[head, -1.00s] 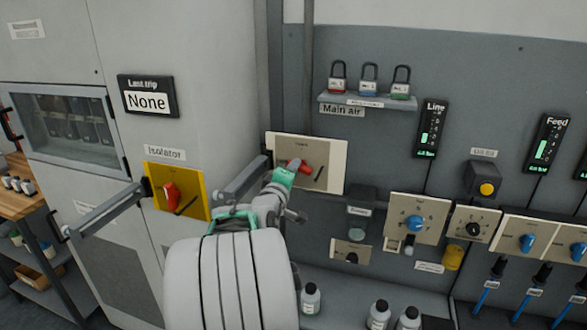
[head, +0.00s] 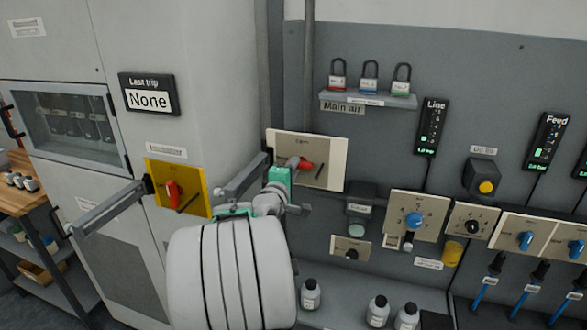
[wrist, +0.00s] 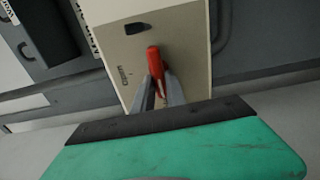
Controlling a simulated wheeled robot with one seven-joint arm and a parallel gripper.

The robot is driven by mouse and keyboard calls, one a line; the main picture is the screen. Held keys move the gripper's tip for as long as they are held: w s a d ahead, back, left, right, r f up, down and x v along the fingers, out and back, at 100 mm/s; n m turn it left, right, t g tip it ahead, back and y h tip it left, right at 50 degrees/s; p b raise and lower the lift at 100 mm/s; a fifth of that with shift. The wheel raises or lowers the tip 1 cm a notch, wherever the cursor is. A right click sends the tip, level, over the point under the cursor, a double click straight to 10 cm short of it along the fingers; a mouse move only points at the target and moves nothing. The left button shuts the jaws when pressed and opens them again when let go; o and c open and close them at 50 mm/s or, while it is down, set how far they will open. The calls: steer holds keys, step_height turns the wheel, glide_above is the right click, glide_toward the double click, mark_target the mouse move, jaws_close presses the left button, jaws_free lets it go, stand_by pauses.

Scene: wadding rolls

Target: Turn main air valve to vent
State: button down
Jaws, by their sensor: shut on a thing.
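The main air valve is a red handle (head: 304,163) on a cream plate (head: 333,165) below the "Main air" label (head: 342,107). My gripper (head: 291,168) is at the handle, coming from the lower left. In the wrist view the red handle (wrist: 154,62) stands out between the two grey fingers of my gripper (wrist: 159,84), which are shut on it. My arm and gripper hide the plate's lower left part.
A yellow isolator plate (head: 193,177) with a red handle (head: 172,193) is on the cabinet at left. A grey bar (head: 242,178) juts out beside my gripper. Padlocks (head: 370,78) sit on a shelf above. Several blue-knobbed valve plates (head: 414,220) are at right, with bottles (head: 378,311) below.

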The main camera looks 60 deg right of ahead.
steer(key=c, duration=1.4)
jaws_free()
steer(key=shift+o, duration=0.2)
steer(key=shift+a, duration=0.1)
steer(key=s+a+b, duration=0.1)
steer(key=a, duration=0.6)
steer(key=shift+s+a+b, duration=0.15)
steer(key=shift+a+b, duration=0.15)
steer(key=shift+b, duration=0.05)
